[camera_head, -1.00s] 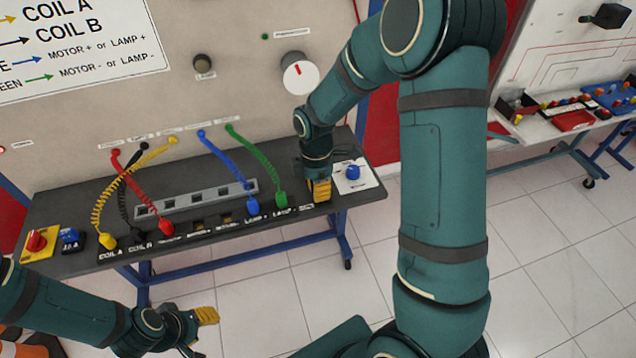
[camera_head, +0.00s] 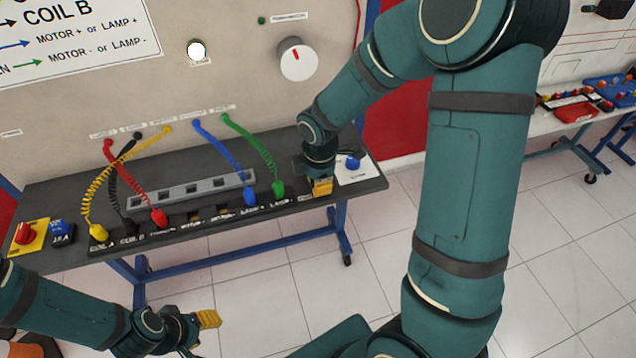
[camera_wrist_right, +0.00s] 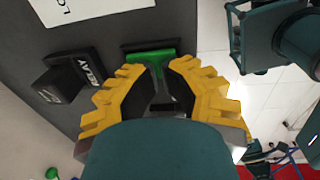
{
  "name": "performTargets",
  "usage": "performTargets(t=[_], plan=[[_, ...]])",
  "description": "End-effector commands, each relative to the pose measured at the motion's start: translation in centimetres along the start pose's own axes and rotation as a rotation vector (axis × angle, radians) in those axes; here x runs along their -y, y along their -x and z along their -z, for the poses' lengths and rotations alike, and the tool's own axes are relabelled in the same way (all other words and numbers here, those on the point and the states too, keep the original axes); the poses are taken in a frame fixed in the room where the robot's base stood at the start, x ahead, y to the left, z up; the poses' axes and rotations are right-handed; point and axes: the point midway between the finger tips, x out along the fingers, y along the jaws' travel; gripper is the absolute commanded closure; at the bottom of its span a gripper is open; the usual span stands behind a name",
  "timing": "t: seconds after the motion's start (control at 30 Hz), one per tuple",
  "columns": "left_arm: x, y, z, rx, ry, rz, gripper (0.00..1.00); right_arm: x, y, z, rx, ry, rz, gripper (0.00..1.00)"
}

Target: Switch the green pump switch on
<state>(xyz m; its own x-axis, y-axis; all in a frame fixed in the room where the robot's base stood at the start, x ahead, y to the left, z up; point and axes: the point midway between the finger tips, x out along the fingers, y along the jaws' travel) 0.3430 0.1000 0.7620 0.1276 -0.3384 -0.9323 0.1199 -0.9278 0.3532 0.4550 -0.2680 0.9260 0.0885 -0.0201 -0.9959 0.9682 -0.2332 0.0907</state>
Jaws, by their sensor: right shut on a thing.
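The green pump switch (camera_wrist_right: 150,58) shows in the right wrist view at the edge of the dark bench, with a black part between my finger pads. My right gripper (camera_wrist_right: 158,75) is shut on the switch. In the head view my right gripper (camera_head: 321,187) is at the bench's front right and hides the switch. A round lamp (camera_head: 197,50) on the upright panel glows white. My left gripper (camera_head: 208,319) hangs low in front of the bench, away from everything; its opening cannot be made out.
The dark bench (camera_head: 80,190) carries coiled leads in several colours. A blue knob on a white plate (camera_head: 357,172) sits just right of my right gripper. A black relay block (camera_wrist_right: 75,78) is beside the switch. A red knob (camera_head: 25,233) is at the far left. Tiled floor lies in front.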

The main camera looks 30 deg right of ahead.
Motion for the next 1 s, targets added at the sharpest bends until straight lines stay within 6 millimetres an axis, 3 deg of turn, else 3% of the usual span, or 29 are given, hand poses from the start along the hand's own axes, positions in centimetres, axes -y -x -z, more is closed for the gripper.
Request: performTargets(t=[0.47,1.0], plan=[[0.1,-0.2,0.0,0.0,0.0,0.0,0.54,0.7,-0.8,0.0,0.003,-0.001,0.023,1.0],[-0.1,0.3,0.0,0.0,0.0,0.0,0.54,-1.2,-0.7,0.0,0.0,0.0,0.012,1.0]])
